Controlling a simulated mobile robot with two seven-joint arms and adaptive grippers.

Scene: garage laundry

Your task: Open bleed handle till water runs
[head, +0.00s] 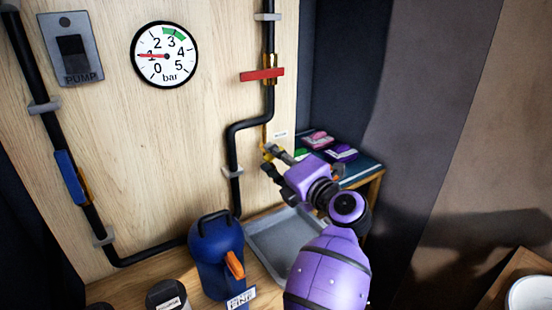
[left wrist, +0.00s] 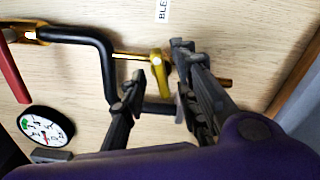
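The yellow bleed handle (left wrist: 156,62) sits on a short brass pipe beside a label that reads "BLE", partly cut off, in the left wrist view. My left gripper (left wrist: 168,68) is open. Its two dark fingertips stand on either side of the handle, and I cannot tell whether they touch it. In the head view my left gripper (head: 268,158) is at the board right of the black pipe (head: 233,150), hiding most of the bleed handle. No water shows. A grey tray (head: 258,240) lies below. My right gripper is not in view.
A pressure gauge (head: 164,55) reads about 1 bar, below its green band. A red lever (head: 262,75) lies across the pipe above. A blue lever (head: 66,178) is on the left pipe. A blue container (head: 213,262) stands left of the tray. A PUMP switch (head: 72,48) is top left.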

